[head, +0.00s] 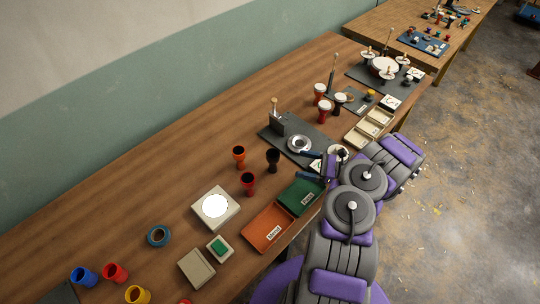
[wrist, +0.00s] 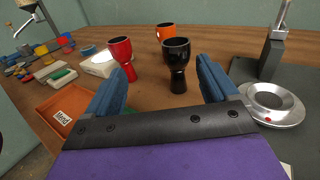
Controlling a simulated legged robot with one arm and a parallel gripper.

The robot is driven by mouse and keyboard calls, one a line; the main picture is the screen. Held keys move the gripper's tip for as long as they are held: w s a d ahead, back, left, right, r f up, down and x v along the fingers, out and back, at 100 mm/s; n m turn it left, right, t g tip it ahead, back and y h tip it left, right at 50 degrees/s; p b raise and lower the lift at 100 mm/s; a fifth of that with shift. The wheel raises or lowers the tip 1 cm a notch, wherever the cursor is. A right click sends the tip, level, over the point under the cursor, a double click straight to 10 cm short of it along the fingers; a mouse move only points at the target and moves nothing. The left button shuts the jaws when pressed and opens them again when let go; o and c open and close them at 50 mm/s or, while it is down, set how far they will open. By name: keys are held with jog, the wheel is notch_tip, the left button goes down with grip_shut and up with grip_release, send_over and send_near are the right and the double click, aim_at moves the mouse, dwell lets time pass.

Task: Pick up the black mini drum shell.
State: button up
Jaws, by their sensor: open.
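The black mini drum shell (wrist: 177,62) stands upright on the wooden bench, a goblet shape with its open end up. In the head view the black shell (head: 273,160) is between an orange and a red shell and the dark press plate. My gripper (wrist: 160,80) is open with its blue fingers apart, and the black shell shows between them, a little beyond the tips, not held. In the head view my gripper (head: 312,165) is partly hidden by my arm, to the right of the black shell.
The red shell (wrist: 121,56) and orange shell (wrist: 166,32) stand close to the black one. A metal ring fixture (wrist: 272,103) on a dark plate is at right. An orange tray (head: 268,228) and green tray (head: 301,196) lie along the front edge.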

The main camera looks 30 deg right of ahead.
jog(key=d+f, duration=0.1)
jog(key=s+d+f+m+t+h, duration=0.1)
jog(key=f, duration=0.1)
jog(key=shift+d+m, duration=0.15)
jog(key=shift+m, duration=0.15)
jog(key=b, duration=0.1)
send_near(268, 155)
jog(key=w+a+f, duration=0.2)
jog(key=w, duration=0.1)
jog(key=shift+w+a+f, duration=0.15)
jog(key=shift+w+a, duration=0.1)
jog(key=shift+a, duration=0.15)
jog(key=shift+w+d+b+x, duration=0.15)
jog(key=shift+b+x, duration=0.2)
jog(key=shift+x, duration=1.15)
jog(key=shift+w+d+b+x, duration=0.1)
jog(key=shift+b+x, duration=0.2)
jog(key=shift+x, duration=1.2)
jog(key=c, duration=1.1)
